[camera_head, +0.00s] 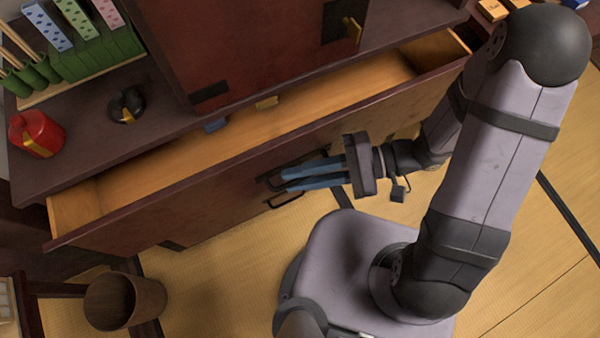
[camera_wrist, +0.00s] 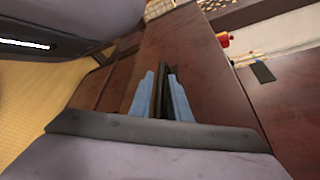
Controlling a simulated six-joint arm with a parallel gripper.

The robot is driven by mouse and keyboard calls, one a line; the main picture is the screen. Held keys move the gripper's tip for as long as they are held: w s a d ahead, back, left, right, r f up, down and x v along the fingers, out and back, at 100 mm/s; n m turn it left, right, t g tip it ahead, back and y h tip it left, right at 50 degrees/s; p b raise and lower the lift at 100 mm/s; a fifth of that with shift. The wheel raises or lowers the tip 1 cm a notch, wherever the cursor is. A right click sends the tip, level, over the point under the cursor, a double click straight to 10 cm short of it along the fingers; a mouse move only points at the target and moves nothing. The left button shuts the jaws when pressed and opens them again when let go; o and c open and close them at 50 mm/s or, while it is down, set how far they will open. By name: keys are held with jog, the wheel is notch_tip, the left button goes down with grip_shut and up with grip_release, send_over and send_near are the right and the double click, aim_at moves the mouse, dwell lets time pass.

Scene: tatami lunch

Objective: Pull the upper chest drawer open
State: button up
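The upper chest drawer (camera_head: 215,198) stands well open. Its light wooden inside shows below the dark chest top in the head view. Its reddish-brown front faces my arm and also fills much of the wrist view (camera_wrist: 185,45). A dark loop handle (camera_head: 284,200) sits on the front, partly hidden by my fingers. My gripper (camera_head: 284,176) has its blue fingers at this handle. In the wrist view the fingers of my gripper (camera_wrist: 162,75) lie on both sides of a dark bar, close against it. The gripper looks shut on the handle.
A red container (camera_head: 36,133), a dark round item (camera_head: 126,105) and a green holder (camera_head: 98,58) stand on the chest top. A cabinet (camera_head: 240,40) rises behind the drawer. A wooden bucket (camera_head: 122,300) stands at lower left. Small blue and yellow items show at the drawer's back edge.

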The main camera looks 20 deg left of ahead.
jog(key=v, duration=0.7)
jog(key=shift+p, duration=0.45)
jog(key=shift+w+d+r, duration=0.1)
